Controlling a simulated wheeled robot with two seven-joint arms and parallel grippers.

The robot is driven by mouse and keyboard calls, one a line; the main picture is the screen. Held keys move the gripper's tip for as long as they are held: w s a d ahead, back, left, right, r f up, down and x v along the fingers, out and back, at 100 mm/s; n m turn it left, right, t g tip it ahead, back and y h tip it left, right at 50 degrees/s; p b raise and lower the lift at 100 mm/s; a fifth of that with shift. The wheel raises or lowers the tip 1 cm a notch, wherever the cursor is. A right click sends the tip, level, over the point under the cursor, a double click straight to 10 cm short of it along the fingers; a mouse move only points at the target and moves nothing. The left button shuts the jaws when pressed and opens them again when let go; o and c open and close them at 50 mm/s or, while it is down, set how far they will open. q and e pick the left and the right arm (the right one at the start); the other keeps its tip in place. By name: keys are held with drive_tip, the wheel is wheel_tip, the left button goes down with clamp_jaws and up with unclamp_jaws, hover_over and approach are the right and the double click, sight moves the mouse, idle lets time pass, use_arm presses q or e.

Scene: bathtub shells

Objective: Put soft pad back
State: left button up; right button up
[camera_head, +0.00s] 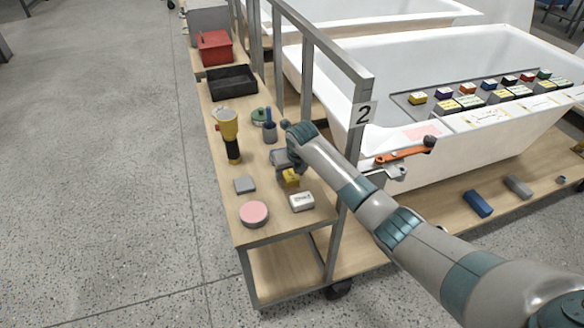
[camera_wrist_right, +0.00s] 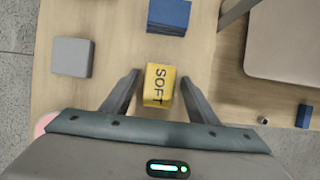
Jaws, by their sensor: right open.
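The soft pad is a yellow block marked SOFT (camera_wrist_right: 159,85) lying on the wooden cart shelf. In the head view the yellow block (camera_head: 291,178) shows just below my right gripper (camera_head: 287,170), partly covered by it. In the right wrist view my right gripper (camera_wrist_right: 160,79) is open, with one finger on each side of the yellow block. Gaps show between the block and both fingers, so neither appears to touch it. My left gripper is not in view.
A grey block (camera_head: 244,185), pink disc (camera_head: 254,213), white block (camera_head: 301,201) and yellow-black tool (camera_head: 230,135) are nearby. A blue block (camera_wrist_right: 169,16) lies beyond the pad. The cart's metal post (camera_head: 345,160) stands right. A tray of small blocks (camera_head: 400,100) spans the bathtub.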

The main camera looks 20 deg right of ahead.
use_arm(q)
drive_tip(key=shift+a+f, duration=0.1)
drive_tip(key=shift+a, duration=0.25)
use_arm(e)
drive_tip(key=v, duration=1.2)
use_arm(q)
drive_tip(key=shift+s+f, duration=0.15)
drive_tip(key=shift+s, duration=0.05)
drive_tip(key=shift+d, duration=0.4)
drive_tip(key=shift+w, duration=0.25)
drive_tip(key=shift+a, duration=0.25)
